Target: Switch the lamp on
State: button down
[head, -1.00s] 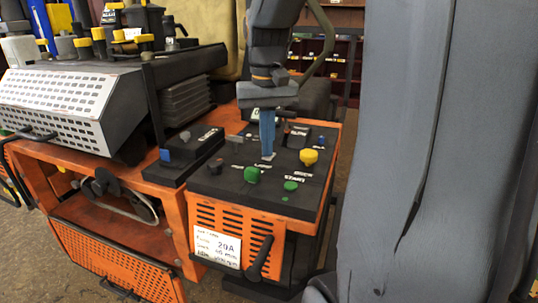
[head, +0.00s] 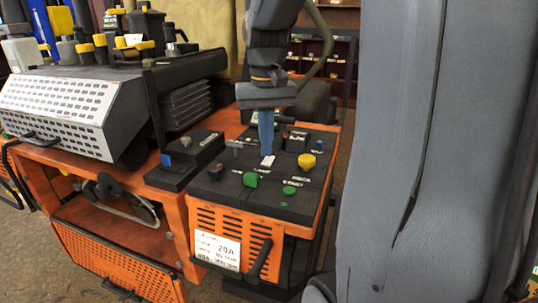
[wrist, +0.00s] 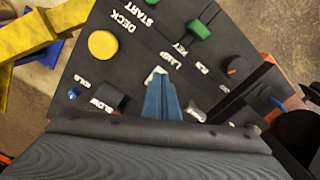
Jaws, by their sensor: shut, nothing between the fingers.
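The black control panel (head: 225,190) tops an orange machine. My gripper (head: 267,152), with shut blue fingers, points down over the middle of the panel and holds nothing. In the wrist view, my fingertips (wrist: 158,80) are beside the white "LAMP" label (wrist: 172,62). A small white piece (head: 267,161) shows right at the tips; it also shows in the wrist view (wrist: 154,73). I cannot tell whether it is the lamp switch or whether the fingers touch it. The fingers hide part of the panel there. No lit lamp is visible.
Near my fingers are a yellow knob (wrist: 103,44), a green knob (wrist: 203,25), a black knob (wrist: 237,66), a silver toggle (wrist: 193,110) and a black rocker (wrist: 108,95). A small black box (head: 192,148) stands left of the panel. A grey perforated housing (head: 60,98) is farther left.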

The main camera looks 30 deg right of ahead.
aim_at(266, 163)
notch_tip(266, 163, up, 5)
jog(key=p, duration=0.4)
dwell(0.6)
